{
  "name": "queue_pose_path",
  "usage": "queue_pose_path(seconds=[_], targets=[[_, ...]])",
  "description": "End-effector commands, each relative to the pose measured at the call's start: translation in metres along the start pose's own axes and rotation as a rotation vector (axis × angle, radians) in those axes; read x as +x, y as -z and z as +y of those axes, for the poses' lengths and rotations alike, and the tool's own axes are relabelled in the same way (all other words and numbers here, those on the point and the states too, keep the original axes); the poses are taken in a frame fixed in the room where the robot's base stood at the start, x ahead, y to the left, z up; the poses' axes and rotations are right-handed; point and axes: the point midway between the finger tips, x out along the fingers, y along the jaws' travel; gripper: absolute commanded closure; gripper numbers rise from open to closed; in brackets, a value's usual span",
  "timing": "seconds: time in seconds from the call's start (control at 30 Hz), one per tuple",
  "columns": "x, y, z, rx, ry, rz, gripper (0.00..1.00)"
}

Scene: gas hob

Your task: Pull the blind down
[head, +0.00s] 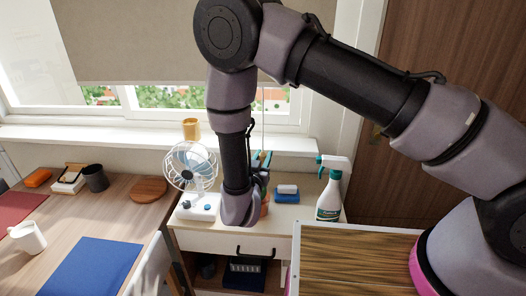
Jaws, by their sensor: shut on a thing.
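The grey-brown roller blind (140,40) hangs over the upper part of the window, and its lower edge is well above the sill. A thin pale pull cord (263,115) hangs below the blind, just right of my forearm. My wrist is low over the small cabinet. My gripper (261,160) is partly hidden behind the wrist, with its tips at the lower end of the cord. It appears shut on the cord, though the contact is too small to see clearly. My arm covers the right part of the blind.
A white fan (193,168) stands close left of my wrist. A spray bottle (331,190) and a blue-and-white sponge (287,193) are to the right. A yellow cup (191,129) stands on the windowsill (90,134). A desk with a blue mat (92,268) is at left.

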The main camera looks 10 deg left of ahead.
Motion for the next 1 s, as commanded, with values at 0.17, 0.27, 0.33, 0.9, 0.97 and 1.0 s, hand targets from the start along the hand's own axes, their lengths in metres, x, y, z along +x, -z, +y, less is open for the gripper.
queue_pose_path(seconds=[0.17,0.27,0.33,0.9,0.97,1.0], targets=[[-0.001,0.000,0.000,-0.002,0.002,-0.001,1.00],[0.000,0.000,0.000,-0.001,0.002,-0.001,0.39],[0.000,0.000,0.000,-0.001,0.001,-0.001,0.39],[-0.052,0.000,-0.001,0.000,0.005,-0.001,0.39],[-0.064,0.000,-0.001,0.000,0.006,-0.002,0.39],[-0.072,0.000,-0.001,0.000,0.005,-0.002,0.39]])
